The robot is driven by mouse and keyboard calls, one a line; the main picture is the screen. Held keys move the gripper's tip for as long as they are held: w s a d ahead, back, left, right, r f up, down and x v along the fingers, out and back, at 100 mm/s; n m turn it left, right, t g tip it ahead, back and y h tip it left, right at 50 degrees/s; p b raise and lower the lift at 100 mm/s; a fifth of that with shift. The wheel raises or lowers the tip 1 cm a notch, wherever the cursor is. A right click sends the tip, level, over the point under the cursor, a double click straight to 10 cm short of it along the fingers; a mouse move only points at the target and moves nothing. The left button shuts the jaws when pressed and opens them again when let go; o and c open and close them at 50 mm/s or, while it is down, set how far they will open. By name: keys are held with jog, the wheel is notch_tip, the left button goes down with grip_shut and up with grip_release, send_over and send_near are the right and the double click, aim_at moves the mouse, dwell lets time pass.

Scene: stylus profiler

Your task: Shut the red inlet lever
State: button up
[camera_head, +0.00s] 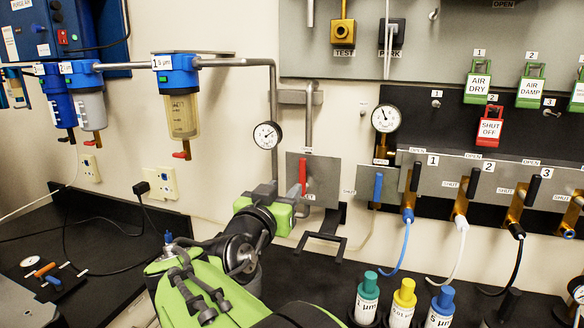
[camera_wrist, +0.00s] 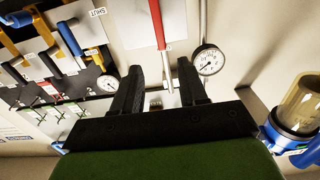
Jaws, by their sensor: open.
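The red inlet lever (camera_head: 303,175) stands upright on a grey plate in the head view, right of my arm's end. In the wrist view, which appears upside down, the red lever (camera_wrist: 157,22) runs in from the top edge. It lies beyond and between the directions of my two black fingers. My gripper (camera_wrist: 160,70) is open, with nothing visible between the fingers and apparently apart from the lever. The lever's lower end is out of the wrist view.
A gauge (camera_head: 267,135) and pipe are close to the lever. A blue lever (camera_head: 378,188) is to its right, then several black-handled valves. A filter bowl (camera_head: 182,115) hangs at left. Bottles (camera_head: 403,300) stand on the bench at front right. A black bracket (camera_head: 335,217) is below the lever.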

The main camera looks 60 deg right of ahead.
aim_at(301, 169)
jog(key=d+p, duration=0.1)
jog(key=d, duration=0.3)
jog(key=w+d+p, duration=0.1)
jog(key=d, duration=0.4)
jog(key=w+d+p, duration=0.1)
jog(key=d, duration=0.3)
jog(key=shift+w+d, duration=0.15)
jog(key=shift+d, duration=0.2)
jog(key=shift+a, duration=0.1)
jog(key=shift+c, duration=0.3)
grip_shut()
